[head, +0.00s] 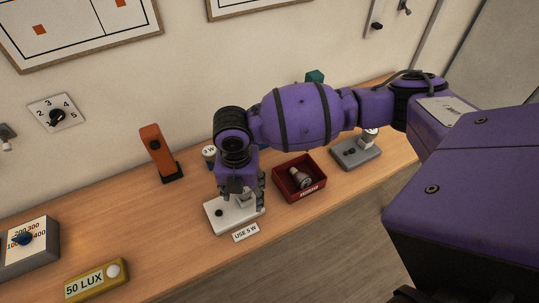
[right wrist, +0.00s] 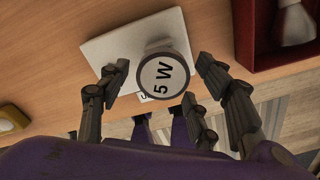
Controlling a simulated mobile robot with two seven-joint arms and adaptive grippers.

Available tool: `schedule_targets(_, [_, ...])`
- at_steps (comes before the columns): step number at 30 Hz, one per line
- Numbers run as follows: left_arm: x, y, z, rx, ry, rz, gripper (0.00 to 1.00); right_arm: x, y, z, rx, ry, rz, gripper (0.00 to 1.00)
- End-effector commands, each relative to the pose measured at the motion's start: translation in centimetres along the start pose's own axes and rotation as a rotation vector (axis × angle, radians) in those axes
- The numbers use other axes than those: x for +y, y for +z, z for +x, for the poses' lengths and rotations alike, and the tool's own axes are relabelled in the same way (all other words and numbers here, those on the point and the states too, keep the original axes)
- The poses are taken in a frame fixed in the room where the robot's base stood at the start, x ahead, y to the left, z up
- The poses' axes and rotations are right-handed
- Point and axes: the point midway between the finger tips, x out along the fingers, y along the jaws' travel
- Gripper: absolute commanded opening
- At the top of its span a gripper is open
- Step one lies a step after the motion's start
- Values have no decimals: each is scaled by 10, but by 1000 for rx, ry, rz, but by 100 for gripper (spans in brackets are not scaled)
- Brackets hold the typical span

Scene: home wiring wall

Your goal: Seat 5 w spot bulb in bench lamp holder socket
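The 5 W bulb (right wrist: 163,77) shows face-on in the right wrist view, its round pale face marked "5 W". It stands over the white base of the bench lamp holder (right wrist: 110,52), which also shows in the head view (head: 222,217). The bulb hides the socket, so I cannot tell how deep it sits. My right gripper (right wrist: 162,68) is open around the bulb, one fingertip on each side with small gaps. In the head view my right gripper (head: 243,190) points down over the holder and mostly hides the bulb. My left gripper is not in view.
A "USE 5 W" card (head: 246,233) lies in front of the holder. A "2 W" bulb (head: 208,151) stands behind. A red tray (head: 316,187) with a bulb and a grey fixture (head: 352,153) are to the right. An orange stand (head: 157,148) and yellow "50 LUX" meter (head: 96,281) are left.

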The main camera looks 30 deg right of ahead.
Motion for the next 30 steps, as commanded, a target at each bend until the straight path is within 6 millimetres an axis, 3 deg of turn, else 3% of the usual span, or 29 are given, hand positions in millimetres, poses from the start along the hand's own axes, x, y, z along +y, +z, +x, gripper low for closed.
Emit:
schedule_targets(10, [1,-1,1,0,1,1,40,2,2,-14,-5,4,-1,58])
schedule_targets(21, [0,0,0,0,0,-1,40,2,2,-89,-6,5,-2,58])
schedule_targets(30, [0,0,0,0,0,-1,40,1,1,-120,-3,1,-1,58])
